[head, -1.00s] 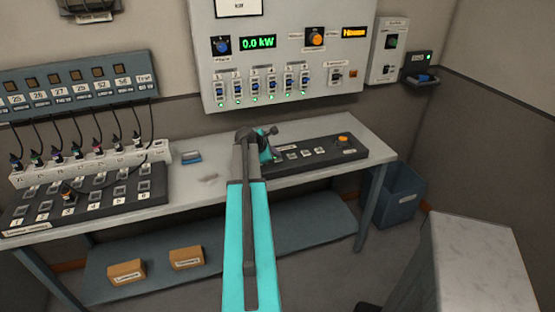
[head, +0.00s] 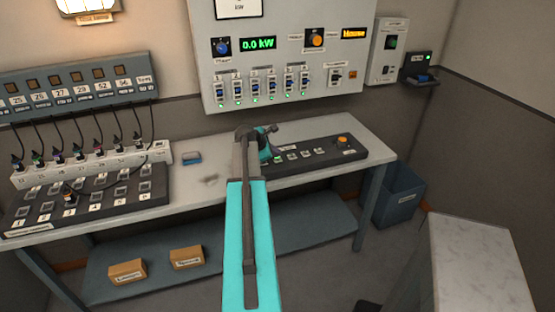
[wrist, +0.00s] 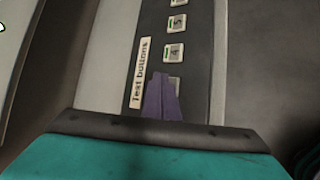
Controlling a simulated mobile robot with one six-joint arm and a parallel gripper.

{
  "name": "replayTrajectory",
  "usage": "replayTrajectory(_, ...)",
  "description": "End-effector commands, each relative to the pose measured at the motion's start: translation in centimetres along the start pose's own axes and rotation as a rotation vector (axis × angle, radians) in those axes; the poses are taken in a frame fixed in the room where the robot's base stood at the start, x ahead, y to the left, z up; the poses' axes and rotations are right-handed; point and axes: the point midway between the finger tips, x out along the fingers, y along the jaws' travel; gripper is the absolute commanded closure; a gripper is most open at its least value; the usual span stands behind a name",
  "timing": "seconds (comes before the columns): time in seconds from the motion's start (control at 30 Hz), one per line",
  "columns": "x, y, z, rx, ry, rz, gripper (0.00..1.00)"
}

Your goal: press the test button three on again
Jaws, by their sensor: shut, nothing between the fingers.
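The dark test button panel (head: 325,154) lies on the bench, right of my arm. In the wrist view its strip (wrist: 196,75) carries a "Test buttons" label (wrist: 140,73) and pale square buttons, with button 4 (wrist: 174,52) and button 5 (wrist: 178,22) readable. Another button (wrist: 175,84) just below 4 is mostly covered by my gripper, so its number is hidden. My gripper (wrist: 160,85) is shut and empty, its purple fingertips over that covered button. Whether they touch it I cannot tell. A test lamp (head: 87,6) at the top left glows.
A wall panel (head: 275,60) with a 0.0 kW display, several switches and green lights hangs behind the bench (head: 200,150). A socket strip and a dark numbered board (head: 95,208) sit at left. A blue bin (head: 400,195) and a pale block (head: 480,260) stand at right.

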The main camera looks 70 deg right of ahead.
Motion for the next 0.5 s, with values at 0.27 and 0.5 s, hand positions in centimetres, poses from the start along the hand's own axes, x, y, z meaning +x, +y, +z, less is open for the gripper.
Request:
replayTrajectory(0.27, -1.5, 1.1, 1.1, 0.000, 0.000, 0.000, 1.00)
replayTrajectory(0.5, -2.6, 1.9, 1.8, 0.000, 0.000, 0.001, 1.00)
